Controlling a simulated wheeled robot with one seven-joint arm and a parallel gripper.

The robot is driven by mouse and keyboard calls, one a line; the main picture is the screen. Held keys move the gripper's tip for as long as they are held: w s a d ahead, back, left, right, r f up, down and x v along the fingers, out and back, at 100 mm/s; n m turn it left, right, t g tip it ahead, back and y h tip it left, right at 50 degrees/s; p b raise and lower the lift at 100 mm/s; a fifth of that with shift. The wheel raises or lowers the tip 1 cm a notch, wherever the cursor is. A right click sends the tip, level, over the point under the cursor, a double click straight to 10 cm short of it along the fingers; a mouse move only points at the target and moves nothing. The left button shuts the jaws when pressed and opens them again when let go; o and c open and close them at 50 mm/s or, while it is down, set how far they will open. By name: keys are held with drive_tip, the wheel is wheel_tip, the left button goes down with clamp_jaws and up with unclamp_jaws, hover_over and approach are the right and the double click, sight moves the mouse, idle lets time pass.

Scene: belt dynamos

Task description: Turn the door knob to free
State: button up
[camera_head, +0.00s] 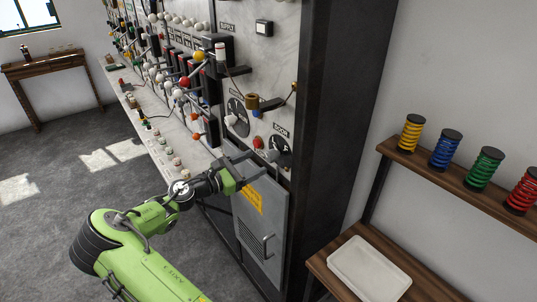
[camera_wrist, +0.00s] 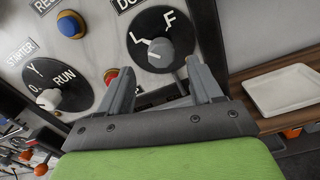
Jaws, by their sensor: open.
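The door knob (camera_wrist: 161,54) is a grey knob on a black round dial marked L and F, straight ahead of my fingers in the wrist view. It also shows in the head view (camera_head: 272,155) on the panel's lower right, under a door label. I cannot tell clearly which letter it points at. My gripper (camera_wrist: 160,74) is open, its two grey fingers reaching toward the dial, one on each side of the knob's lower part. In the head view my gripper (camera_head: 258,163) is close to the knob; contact cannot be made out.
A red button (camera_wrist: 111,76) sits left of the door dial, and the starter dial (camera_wrist: 62,86) lies further left. Below the knob is a grey cabinet door (camera_head: 262,228) with a handle. A wooden shelf with a white tray (camera_head: 369,268) stands at right.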

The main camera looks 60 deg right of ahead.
sight(268, 157)
drive_tip(key=x, duration=0.6)
drive_tip(key=shift+s+d+r+p, duration=0.1)
drive_tip(key=shift+s+d+p, duration=0.15)
drive_tip(key=shift+s+p, duration=0.05)
drive_tip(key=shift+d, duration=0.25)
drive_tip(key=shift+a, duration=0.1)
drive_tip(key=shift+c, duration=0.5)
drive_tip(key=c, duration=1)
